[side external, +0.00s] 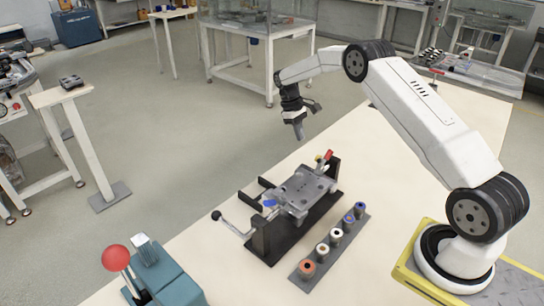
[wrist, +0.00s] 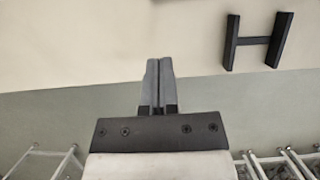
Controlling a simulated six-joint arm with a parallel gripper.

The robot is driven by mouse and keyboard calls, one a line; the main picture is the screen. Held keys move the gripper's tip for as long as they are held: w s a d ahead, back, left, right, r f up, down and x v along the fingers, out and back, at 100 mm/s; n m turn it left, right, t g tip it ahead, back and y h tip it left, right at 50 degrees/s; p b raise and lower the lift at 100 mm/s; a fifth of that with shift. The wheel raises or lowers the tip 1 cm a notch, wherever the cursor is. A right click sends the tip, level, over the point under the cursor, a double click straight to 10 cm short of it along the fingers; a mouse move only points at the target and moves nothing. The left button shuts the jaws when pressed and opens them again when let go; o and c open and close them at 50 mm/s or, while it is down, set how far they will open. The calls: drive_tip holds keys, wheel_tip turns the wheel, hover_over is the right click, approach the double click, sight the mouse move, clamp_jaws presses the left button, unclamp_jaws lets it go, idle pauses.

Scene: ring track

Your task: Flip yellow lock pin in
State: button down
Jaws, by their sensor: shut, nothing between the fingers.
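The fixture (side external: 303,190) stands on the pale table, a grey metal plate held between black end brackets. A small red part (side external: 328,154) shows at its far end, with a small yellowish spot (side external: 318,158) beside it that may be the yellow lock pin; it is too small to tell its position. A blue part (side external: 270,203) sits at the near end. My gripper (side external: 299,135) hangs in the air above and beyond the fixture's far end, fingers pointing down, apart from it. In the wrist view my gripper (wrist: 158,65) has its fingers together and empty. The pin does not show there.
A crank lever with a black knob (side external: 216,215) sticks out left of the fixture. A rack of several coloured rollers (side external: 322,249) stands to its right. A teal box with a red-knobbed lever (side external: 115,258) is at front left. A black H-shaped piece (wrist: 258,42) shows in the wrist view.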

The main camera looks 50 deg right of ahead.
drive_tip(key=shift+v, duration=2.95)
drive_tip(key=shift+a, duration=0.1)
drive_tip(key=s+a+r+t, duration=0.35)
drive_tip(key=s+a, duration=0.45)
drive_tip(key=a, duration=0.5)
drive_tip(key=s+a+f+t, duration=0.1)
drive_tip(key=s+a, duration=0.3)
drive_tip(key=s, duration=0.4)
drive_tip(key=s+a+f+t, duration=0.1)
drive_tip(key=s+a, duration=0.3)
drive_tip(key=s, duration=0.4)
drive_tip(key=shift+s+f+t, duration=0.2)
drive_tip(key=shift+f+t, duration=0.05)
drive_tip(key=shift+t, duration=0.4)
